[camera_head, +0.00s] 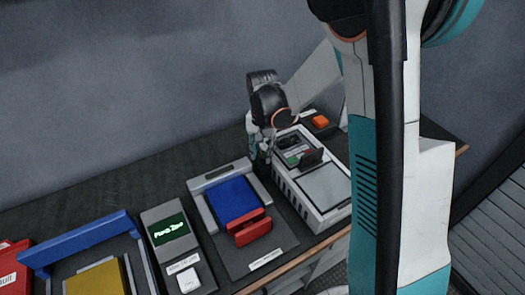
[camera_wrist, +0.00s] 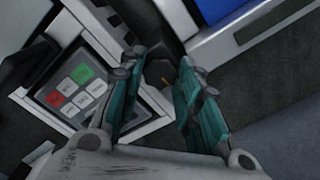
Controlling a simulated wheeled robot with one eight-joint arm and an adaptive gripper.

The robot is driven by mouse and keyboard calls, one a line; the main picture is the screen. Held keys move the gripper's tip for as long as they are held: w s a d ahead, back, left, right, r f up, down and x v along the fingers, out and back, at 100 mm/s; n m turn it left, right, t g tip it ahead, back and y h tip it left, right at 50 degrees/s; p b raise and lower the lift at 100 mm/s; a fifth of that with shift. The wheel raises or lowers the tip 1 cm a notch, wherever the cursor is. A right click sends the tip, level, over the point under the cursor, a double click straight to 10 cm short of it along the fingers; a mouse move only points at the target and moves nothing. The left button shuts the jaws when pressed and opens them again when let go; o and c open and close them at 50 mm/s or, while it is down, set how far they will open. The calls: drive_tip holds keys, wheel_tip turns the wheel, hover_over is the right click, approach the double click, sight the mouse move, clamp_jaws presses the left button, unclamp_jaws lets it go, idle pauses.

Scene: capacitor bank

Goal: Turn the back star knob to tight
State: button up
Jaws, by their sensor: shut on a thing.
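My gripper (camera_wrist: 160,62) points down in the wrist view, with its teal fingers on either side of a dark knob (camera_wrist: 158,76) that has a small yellow mark. The fingers are closed on this knob and hide much of it, so its star shape and its turn angle are hard to tell. In the head view my gripper (camera_head: 262,152) is low at the back of the bench, between the blue block's fixture and the grey keypad device. The knob is hidden there behind the fingers.
The keypad device (camera_head: 283,184) stands close beside my gripper; its keys (camera_wrist: 75,94) show in the wrist view. Left of the gripper is a blue block (camera_head: 232,198) with a red handle (camera_head: 252,230). A green-screen box (camera_head: 168,232) and an orange button (camera_head: 320,121) are farther off.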

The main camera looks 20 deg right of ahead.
sight(262, 155)
drive_tip(key=shift+m, duration=0.3)
drive_tip(key=shift+c, duration=0.2)
drive_tip(key=o, duration=1.1)
wheel_tip(262, 155, up, 12)
